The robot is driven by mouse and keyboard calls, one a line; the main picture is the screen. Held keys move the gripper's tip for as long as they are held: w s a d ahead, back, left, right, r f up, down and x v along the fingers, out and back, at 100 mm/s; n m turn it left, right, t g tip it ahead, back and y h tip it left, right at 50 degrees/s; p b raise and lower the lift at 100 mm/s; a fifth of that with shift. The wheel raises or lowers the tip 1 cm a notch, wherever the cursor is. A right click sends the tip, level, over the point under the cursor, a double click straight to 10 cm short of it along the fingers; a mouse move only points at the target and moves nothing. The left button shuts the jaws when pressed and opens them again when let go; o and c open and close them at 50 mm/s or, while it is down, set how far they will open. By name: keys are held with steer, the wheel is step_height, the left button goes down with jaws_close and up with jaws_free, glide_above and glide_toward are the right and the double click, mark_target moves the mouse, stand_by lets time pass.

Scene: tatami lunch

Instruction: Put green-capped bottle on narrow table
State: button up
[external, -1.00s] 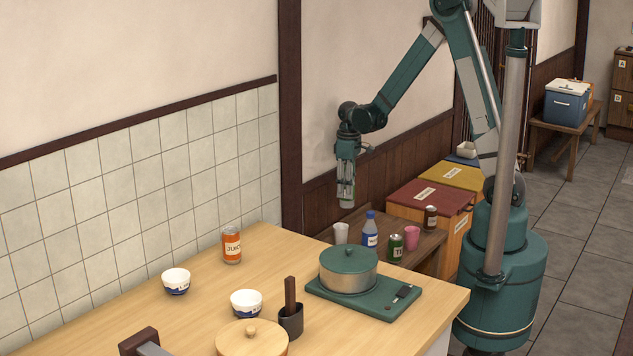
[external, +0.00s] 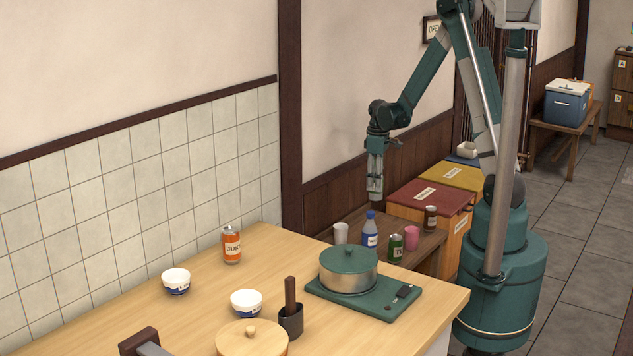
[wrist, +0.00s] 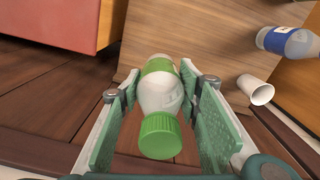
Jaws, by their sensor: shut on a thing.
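The green-capped bottle (wrist: 158,92) is between the two finger pads of my gripper (wrist: 162,115) in the wrist view, with its green cap toward the camera. In the external view, my gripper (external: 375,194) points down and is shut on the bottle, which is mostly hidden by the fingers there. It hangs in the air, over or just behind the low dark wooden table (external: 432,244). This table seems to be the narrow table; its top (wrist: 205,35) also shows in the wrist view. I cannot tell the bottle's exact height above it.
A light counter (external: 225,292) is in front.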

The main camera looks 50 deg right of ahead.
mark_target(376, 196)
steer(key=shift+f, duration=0.1)
steer(key=shift+f+b, duration=0.75)
steer(key=shift+f, duration=2.3)
steer(key=shift+f+b, duration=0.5)
steer(key=shift+f, duration=1.4)
steer(key=shift+f, duration=0.2)
steer(key=o, duration=0.8)
steer(key=shift+o, duration=0.2)
steer(key=shift+r, duration=0.3)
steer(key=shift+r+p, duration=1.35)
steer(key=shift+r, duration=4.6)
